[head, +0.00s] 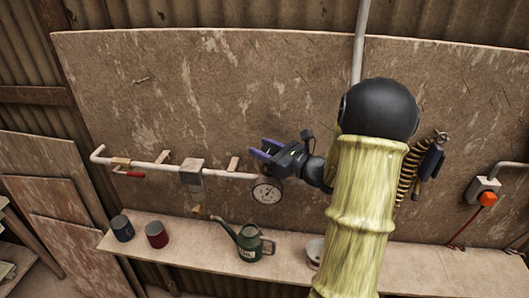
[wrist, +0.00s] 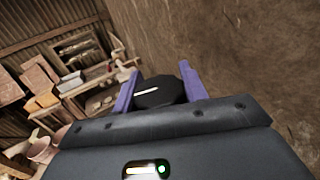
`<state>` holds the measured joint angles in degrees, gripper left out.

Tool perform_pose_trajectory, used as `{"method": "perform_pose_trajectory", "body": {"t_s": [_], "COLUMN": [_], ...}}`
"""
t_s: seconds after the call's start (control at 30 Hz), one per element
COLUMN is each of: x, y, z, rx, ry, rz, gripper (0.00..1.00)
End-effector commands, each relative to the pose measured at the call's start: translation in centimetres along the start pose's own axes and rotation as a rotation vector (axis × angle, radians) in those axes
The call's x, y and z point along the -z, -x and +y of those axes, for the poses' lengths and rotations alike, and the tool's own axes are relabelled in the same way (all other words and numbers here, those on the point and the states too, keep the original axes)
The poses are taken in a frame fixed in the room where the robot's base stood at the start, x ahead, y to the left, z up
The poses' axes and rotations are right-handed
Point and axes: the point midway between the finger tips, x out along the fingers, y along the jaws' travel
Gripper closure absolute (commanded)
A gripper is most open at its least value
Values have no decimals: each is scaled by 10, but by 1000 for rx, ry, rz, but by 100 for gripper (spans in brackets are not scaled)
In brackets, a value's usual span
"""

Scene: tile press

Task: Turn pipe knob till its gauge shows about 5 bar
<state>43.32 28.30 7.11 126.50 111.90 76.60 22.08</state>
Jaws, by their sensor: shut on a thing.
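The white pipe (head: 150,165) runs along the wall board. A round white gauge (head: 267,193) hangs at its right end; its needle is too small to read surely in the head view. My gripper (head: 263,149) is just above the gauge, its purple fingers pointing left. In the wrist view, a black knob (wrist: 160,94) with a white mark sits between the two fingers of my gripper (wrist: 157,86), which is shut on it. In the head view the knob is hidden by my gripper. The gauge is not in the wrist view.
Below the pipe, a shelf (head: 400,262) holds a green watering can (head: 249,242), a red tin (head: 157,234) and a dark tin (head: 122,228). A red-handled valve (head: 130,174) and a grey box (head: 191,171) are on the pipe. A switch box (head: 484,188) is at the right.

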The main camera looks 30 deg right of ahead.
Motion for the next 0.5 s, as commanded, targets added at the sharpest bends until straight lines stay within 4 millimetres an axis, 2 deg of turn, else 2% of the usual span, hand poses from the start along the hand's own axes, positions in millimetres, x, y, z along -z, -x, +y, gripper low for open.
{"method": "perform_pose_trajectory", "body": {"t_s": [0.4,0.43,0.5], "x": [-1,-1,-1], "y": [0,1,1], "z": [-1,-1,-1], "rx": [54,54,54], "ry": [2,2,2], "rz": [-2,-2,-1], "gripper": [80,55,42]}}
